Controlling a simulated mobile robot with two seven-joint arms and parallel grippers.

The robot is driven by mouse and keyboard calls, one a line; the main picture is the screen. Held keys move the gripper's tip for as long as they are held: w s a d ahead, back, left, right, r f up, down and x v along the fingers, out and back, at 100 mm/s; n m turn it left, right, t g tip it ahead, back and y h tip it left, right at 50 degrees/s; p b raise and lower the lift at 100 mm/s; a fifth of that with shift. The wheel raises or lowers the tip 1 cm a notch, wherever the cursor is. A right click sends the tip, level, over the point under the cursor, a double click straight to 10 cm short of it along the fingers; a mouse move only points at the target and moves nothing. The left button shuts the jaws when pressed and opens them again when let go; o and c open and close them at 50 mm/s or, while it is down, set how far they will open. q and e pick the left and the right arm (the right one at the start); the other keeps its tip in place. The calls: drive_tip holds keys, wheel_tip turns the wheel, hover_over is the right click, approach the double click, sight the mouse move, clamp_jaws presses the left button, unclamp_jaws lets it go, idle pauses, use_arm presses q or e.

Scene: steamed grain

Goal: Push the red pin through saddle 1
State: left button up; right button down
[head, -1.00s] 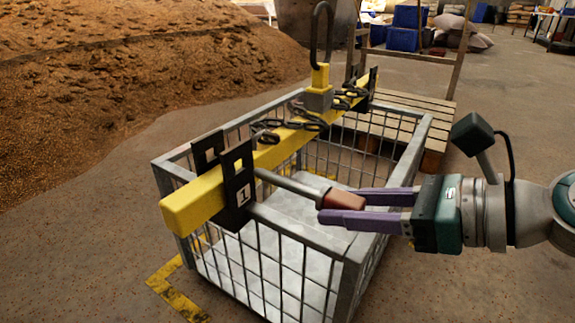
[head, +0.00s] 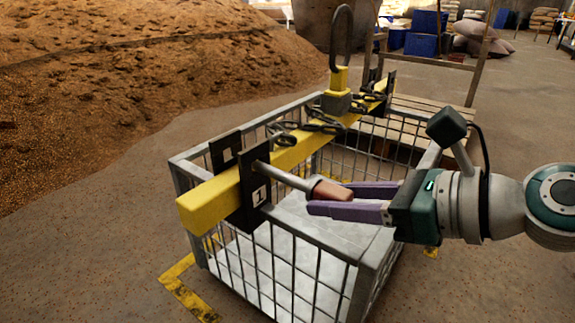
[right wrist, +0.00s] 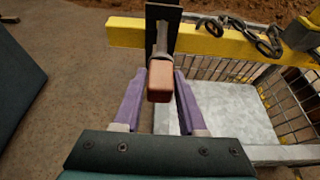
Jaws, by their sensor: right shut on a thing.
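The red pin has a red-brown handle (head: 333,191) and a grey shaft (head: 287,177). Saddle 1 (head: 255,191) is a pair of black plates on the yellow beam (head: 210,203), with a white "1" on the near plate. The shaft's far end is at the near plate's upper part; how deep it goes is hidden. My right gripper (head: 328,197) is shut on the handle with its purple fingers. In the right wrist view the handle (right wrist: 160,82) sits between the fingertips, and the shaft points at the black plate (right wrist: 163,18). My left gripper is not in view.
The beam lies across a grey wire-mesh cage (head: 318,242). A pallet (head: 420,118) stands behind. A brown grain heap (head: 130,90) fills the left; open floor lies at right.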

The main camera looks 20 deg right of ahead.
sight(286, 174)
drive_tip(key=shift+w+a+b, duration=0.25)
drive_tip(key=shift+w+a, duration=0.3)
drive_tip(key=shift+w, duration=0.2)
drive_tip(key=shift+w+a+b, duration=0.2)
drive_tip(key=shift+w+a, duration=0.35)
drive_tip(key=shift+w, duration=0.15)
drive_tip(key=shift+w+a, duration=0.9)
drive_tip(key=shift+w, duration=0.25)
drive_tip(key=shift+w+a, duration=0.85)
drive_tip(key=shift+w, duration=0.25)
drive_tip(key=shift+c, duration=2)
unclamp_jaws()
